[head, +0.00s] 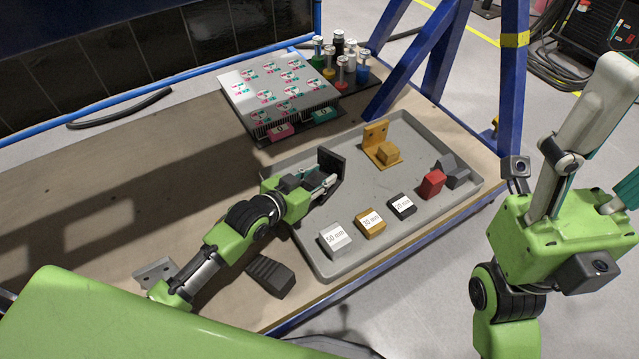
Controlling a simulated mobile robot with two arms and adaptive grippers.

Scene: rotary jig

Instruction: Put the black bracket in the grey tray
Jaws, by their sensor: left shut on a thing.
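The black bracket (332,162) is in the jaws of my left gripper (325,187), which is shut on it. Its dark plate stands up beyond the fingers, and its lower part is partly hidden by them. The bracket is over the left part of the grey tray (372,197); I cannot tell if it touches the tray floor. My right gripper (626,128) is raised at the right edge, away from the tray, with its fingers spread apart and partly cut off by the frame.
In the tray are an orange bracket (376,137), a red block (432,184), a dark grey block (455,172) and labelled blocks in silver (335,239), gold (370,223) and black (402,206). A ribbed black block (270,275) lies outside it. Blue frame posts (512,75) rise behind.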

